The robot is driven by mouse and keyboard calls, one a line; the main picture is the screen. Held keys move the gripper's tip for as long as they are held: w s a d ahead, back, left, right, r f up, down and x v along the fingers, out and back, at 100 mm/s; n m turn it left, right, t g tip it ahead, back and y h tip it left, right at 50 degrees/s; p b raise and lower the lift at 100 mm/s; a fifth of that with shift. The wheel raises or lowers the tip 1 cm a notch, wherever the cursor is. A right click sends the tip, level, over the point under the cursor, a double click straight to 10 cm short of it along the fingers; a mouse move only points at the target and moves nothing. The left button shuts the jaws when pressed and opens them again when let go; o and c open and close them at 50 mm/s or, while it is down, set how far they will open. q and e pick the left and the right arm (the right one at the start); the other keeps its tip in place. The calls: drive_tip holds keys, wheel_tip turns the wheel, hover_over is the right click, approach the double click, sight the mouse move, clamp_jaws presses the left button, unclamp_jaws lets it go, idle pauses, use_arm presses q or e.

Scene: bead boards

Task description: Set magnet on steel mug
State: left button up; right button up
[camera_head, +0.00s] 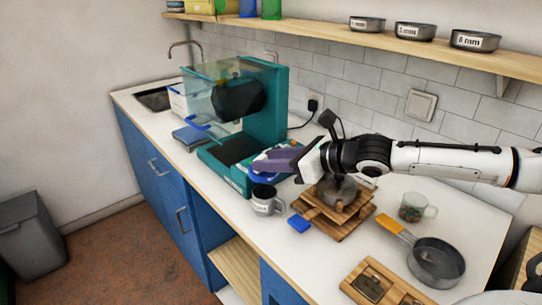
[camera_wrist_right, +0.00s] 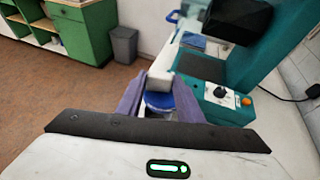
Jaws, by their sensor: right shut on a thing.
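My right gripper (camera_head: 270,163), with purple fingers, reaches left over the counter, above and behind a small grey mug (camera_head: 266,200) with a white label. The mug stands upright near the counter's front edge. In the right wrist view my right gripper (camera_wrist_right: 168,78) is shut on a pale block (camera_wrist_right: 160,82) between its fingertips. I cannot tell for sure that this block is the magnet. A round blue piece (camera_wrist_right: 160,101) shows between the fingers, and in the head view it is partly hidden behind them. The mug is not clearly visible in the wrist view. My left gripper is not in view.
A teal press (camera_head: 265,100) stands behind the gripper. A blue block (camera_head: 299,223) and a wooden stand (camera_head: 325,228) are right of the mug. A glass mug (camera_head: 412,208) and a pan (camera_head: 437,262) lie farther right. A little bare counter surrounds the grey mug.

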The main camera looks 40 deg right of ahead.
sight(273, 179)
drive_tip(key=shift+f, duration=0.5)
wheel_tip(273, 179, down, 2)
drive_tip(key=b, duration=0.2)
drive_tip(key=shift+f+b, duration=0.1)
drive_tip(key=shift+b, duration=0.3)
drive_tip(key=shift+f, duration=0.6)
drive_tip(key=shift+s+r+p, duration=0.1)
drive_tip(key=shift+p, duration=0.3)
drive_tip(key=shift+f+p, duration=0.45)
drive_tip(key=shift+p, duration=0.05)
idle(0.7)
drive_tip(key=shift+f+p, duration=0.1)
drive_tip(key=shift+p, duration=0.25)
idle(0.3)
drive_tip(key=o, duration=1.3)
drive_tip(key=shift+f, duration=0.1)
